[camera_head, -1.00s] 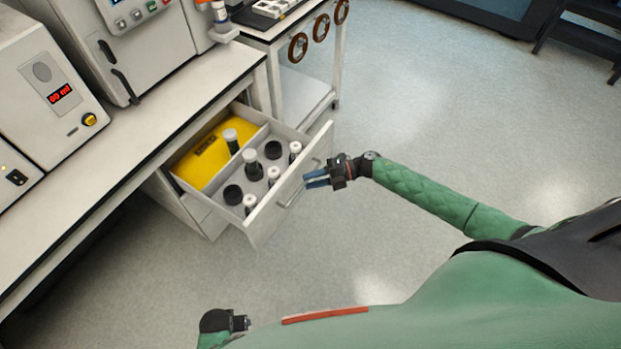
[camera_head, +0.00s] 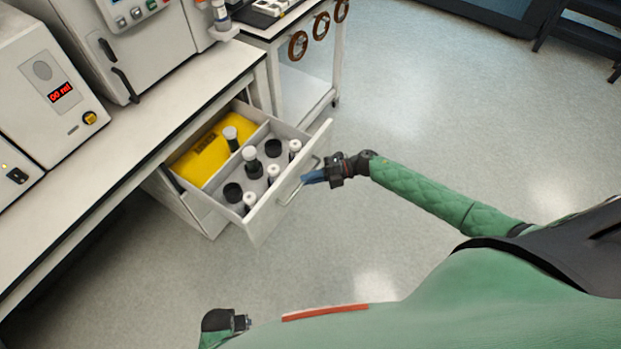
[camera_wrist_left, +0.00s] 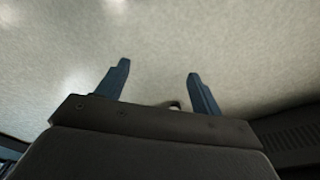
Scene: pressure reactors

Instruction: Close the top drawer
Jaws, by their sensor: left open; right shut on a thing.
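The top drawer (camera_head: 262,222) is pulled out from under the white bench in the head view. It holds a yellow item (camera_head: 208,152) and several dark and white-capped bottles (camera_head: 252,168). A metal bar handle (camera_head: 297,186) is on its front. My right gripper (camera_head: 308,179) is shut on the drawer handle, its blue fingers at the bar. My left gripper (camera_head: 243,322) is low at the bottom of the head view, away from the drawer. In the left wrist view its two blue fingers (camera_wrist_left: 160,85) are spread and empty over the floor.
The bench top (camera_head: 165,125) carries a machine with a red display (camera_head: 62,92) and a larger white cabinet unit (camera_head: 140,50). A white cart (camera_head: 305,85) with brown rings stands beside the drawer. The floor (camera_head: 440,110) to the right is clear.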

